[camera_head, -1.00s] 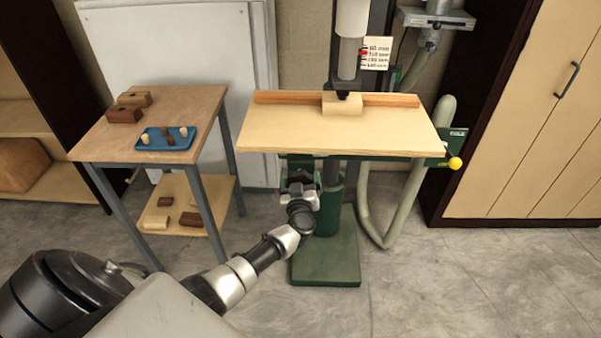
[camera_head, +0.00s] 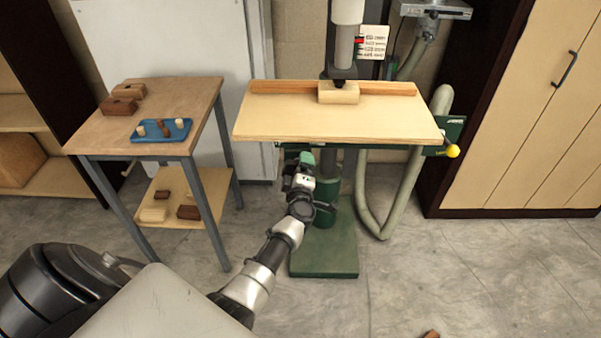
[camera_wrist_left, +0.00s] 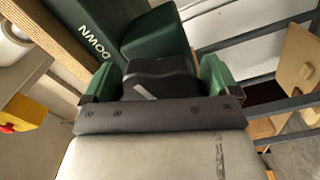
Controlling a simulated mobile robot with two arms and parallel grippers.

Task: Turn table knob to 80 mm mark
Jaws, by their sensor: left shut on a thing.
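The pale wooden drill-press table (camera_head: 300,118) stands level on the green machine. My left gripper (camera_head: 302,163) is under its front edge, left of the column. In the left wrist view its green fingers (camera_wrist_left: 160,78) are either side of a dark, blocky part (camera_wrist_left: 158,66), which looks like the knob. The gripper is shut on it. A green housing (camera_wrist_left: 90,42) beside it carries the word DOWN, upside down. The knob is mostly hidden by my gripper in the head view. No 80 mm mark or scale can be read. My right gripper is not in view.
A wooden block (camera_head: 338,94) sits under the drill chuck at the fence. A yellow knob (camera_head: 452,151) sticks out at right. A side table (camera_head: 105,135) with a blue tray (camera_head: 160,139) stands at left. A hose (camera_head: 372,215) hangs right of the column. Floor at right is mostly clear.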

